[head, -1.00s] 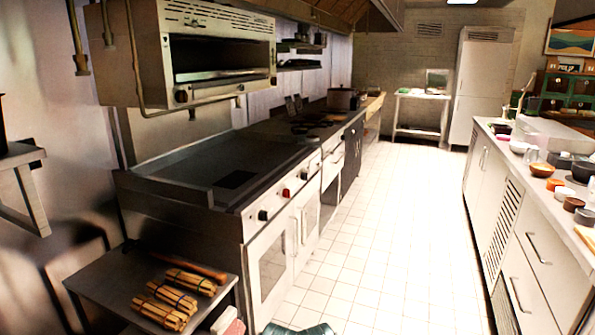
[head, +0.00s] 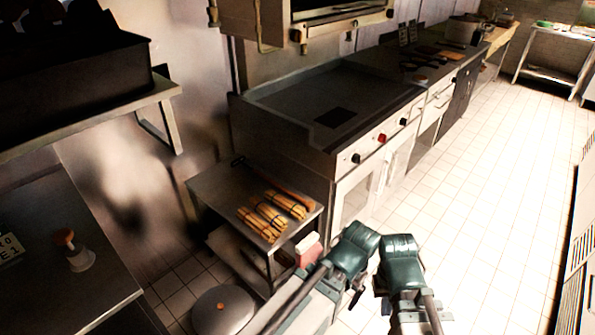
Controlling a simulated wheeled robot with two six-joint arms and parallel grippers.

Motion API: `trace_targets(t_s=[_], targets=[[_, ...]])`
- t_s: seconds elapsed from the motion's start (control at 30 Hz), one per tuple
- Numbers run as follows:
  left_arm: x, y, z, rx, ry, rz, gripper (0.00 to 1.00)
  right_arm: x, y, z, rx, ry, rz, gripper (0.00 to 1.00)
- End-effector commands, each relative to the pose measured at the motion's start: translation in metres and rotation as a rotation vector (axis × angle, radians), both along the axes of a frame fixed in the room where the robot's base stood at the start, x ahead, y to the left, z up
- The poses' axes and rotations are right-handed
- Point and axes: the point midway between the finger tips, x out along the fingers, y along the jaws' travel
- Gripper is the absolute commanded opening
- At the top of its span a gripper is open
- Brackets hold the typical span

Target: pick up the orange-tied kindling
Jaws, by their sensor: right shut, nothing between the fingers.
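Three bundles of kindling lie side by side on a small steel table (head: 222,188) left of centre. The front one (head: 258,226), the middle one (head: 271,213) and the back one (head: 286,205) all show dark-looking bands. I cannot tell which has the orange tie. Both my arms come in from the bottom, with dark green joints, well short of the bundles on the right. My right gripper (head: 380,283) looks small and dark beside its arm, shut and empty. My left gripper (head: 357,296) is small and partly hidden by its arm; its jaws are unclear.
A long wooden-handled tool (head: 280,179) lies behind the bundles. The griddle range (head: 325,105) stands just behind the table. A round lidded bin (head: 222,312) stands in front. A dark counter (head: 60,265) and a wall shelf (head: 100,118) are at left. Tiled floor (head: 480,190) is clear at right.

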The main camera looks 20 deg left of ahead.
Motion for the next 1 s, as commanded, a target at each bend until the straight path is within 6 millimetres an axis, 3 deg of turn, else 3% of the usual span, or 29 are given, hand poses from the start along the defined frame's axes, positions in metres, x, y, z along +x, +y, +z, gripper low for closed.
trace_targets(t_s=[0.17,0.3,0.5,0.8,1.0], targets=[[0.025,0.023,-0.041,0.075,-0.098,0.179,0.91,0.000,0.000,-0.044,-0.001,0.000,0.000,0.00],[0.060,0.058,-0.081,0.168,-0.268,0.443,0.91,0.000,-0.001,-0.093,-0.003,-0.001,0.001,0.00],[0.107,0.110,-0.122,0.252,-0.556,0.799,0.91,0.000,-0.001,-0.157,-0.005,-0.001,0.002,0.00],[0.165,0.179,-0.165,0.232,-1.043,1.229,0.91,0.001,-0.002,-0.252,-0.007,-0.002,0.003,0.00],[0.192,0.210,-0.178,0.135,-1.321,1.403,0.91,0.001,-0.002,-0.299,-0.009,-0.004,0.005,0.00]])
